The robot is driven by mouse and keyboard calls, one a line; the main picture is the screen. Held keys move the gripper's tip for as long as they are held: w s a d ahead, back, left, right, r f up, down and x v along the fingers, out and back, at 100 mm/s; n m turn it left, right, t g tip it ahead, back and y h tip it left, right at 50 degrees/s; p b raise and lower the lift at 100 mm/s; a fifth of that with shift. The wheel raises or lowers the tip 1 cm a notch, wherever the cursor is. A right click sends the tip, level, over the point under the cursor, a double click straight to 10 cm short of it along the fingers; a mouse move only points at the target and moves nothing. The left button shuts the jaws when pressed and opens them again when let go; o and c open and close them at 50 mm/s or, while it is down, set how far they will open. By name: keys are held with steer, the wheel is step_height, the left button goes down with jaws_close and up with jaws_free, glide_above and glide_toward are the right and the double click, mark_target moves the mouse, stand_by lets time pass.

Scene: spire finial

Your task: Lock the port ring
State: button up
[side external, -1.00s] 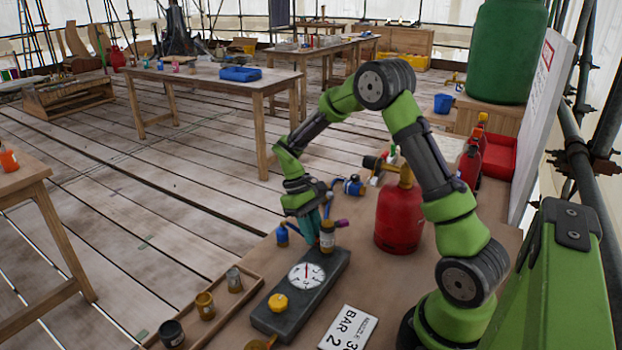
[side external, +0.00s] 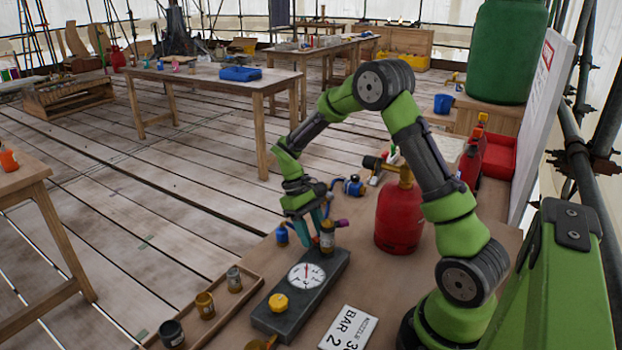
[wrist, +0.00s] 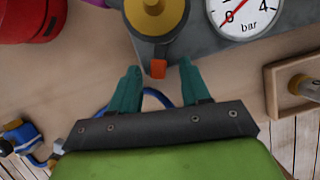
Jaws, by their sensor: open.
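The gauge block (side external: 318,272) is a dark grey box on the near table, with a white dial reading in bar. At its far end stands a small canister with a yellow band (side external: 327,238). From above, in the wrist view, this end shows a yellow and grey ring (wrist: 155,22) with an orange tab (wrist: 158,68) pointing at my gripper. My gripper (side external: 313,228) is beside this end, its teal fingers apart. In the wrist view the fingertips (wrist: 159,72) are on either side of the tab, with gaps visible. I cannot tell whether the ring is locked.
A yellow knob (side external: 278,302) is on the block's near end. A red gas cylinder (side external: 398,218) stands close on the right. A blue canister (side external: 282,235) and a hose are near my gripper. A tray (side external: 212,312) with several small pots lies left.

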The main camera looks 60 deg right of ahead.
steer(key=v, duration=1.7)
steer(key=shift+s, duration=0.1)
steer(key=s+a+r+m+t, duration=0.1)
steer(key=s+a+r+t, duration=0.1)
steer(key=s+a+t, duration=0.4)
steer(key=s+a+r+m+t+y, duration=0.1)
steer(key=s+a+r+t, duration=0.1)
steer(key=s+a+t, duration=0.3)
steer(key=s+a, duration=0.4)
steer(key=s, duration=0.3)
steer(key=shift+a+r+t, duration=0.35)
steer(key=shift+a+t, duration=0.05)
